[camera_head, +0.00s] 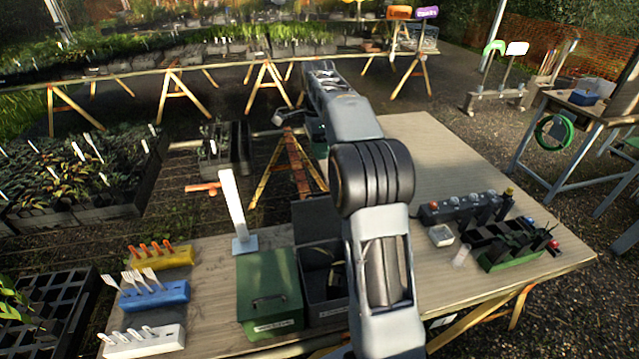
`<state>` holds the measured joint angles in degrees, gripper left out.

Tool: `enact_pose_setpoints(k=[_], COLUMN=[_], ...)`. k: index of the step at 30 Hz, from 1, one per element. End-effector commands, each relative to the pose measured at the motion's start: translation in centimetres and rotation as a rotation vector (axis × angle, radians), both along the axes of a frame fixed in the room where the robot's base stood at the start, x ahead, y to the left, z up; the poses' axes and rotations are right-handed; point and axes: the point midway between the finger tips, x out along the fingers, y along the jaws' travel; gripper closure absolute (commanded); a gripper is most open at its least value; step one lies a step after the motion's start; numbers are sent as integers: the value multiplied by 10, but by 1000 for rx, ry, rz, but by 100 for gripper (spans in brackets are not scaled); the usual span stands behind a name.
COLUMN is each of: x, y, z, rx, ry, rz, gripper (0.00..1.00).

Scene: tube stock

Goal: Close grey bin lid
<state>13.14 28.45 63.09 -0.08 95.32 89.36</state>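The grey bin (329,309) is a dark box on the table's near side, beside a green bin (270,293). Its dark lid (313,219) stands raised at the back edge, so the bin is open. Dark, unclear contents show inside. My arm rises in front of the bin's right side and hides part of the bin and lid. The arm reaches up and away over the table's far side. I cannot make out my gripper's fingers; they are hidden or out of sight, and no contact with the lid shows.
The green bin's lid is shut. A white upright post (232,207) stands behind it. Yellow (160,258), blue (154,297) and white (145,342) label holders stand at left. A dark rack (467,208) and a green-fronted tray (512,252) stand at right. The table's far right (430,150) is clear.

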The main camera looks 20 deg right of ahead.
Motion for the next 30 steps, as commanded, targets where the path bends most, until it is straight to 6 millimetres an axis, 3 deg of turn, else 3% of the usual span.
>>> enact_pose_setpoints(k=[15,21,30], x=[-12,-14,-15], y=[4,4,4], z=[-94,-116,-126], rx=[1,1,0], ry=[2,2,0], rz=[1,1,0], gripper=[64,64,64])
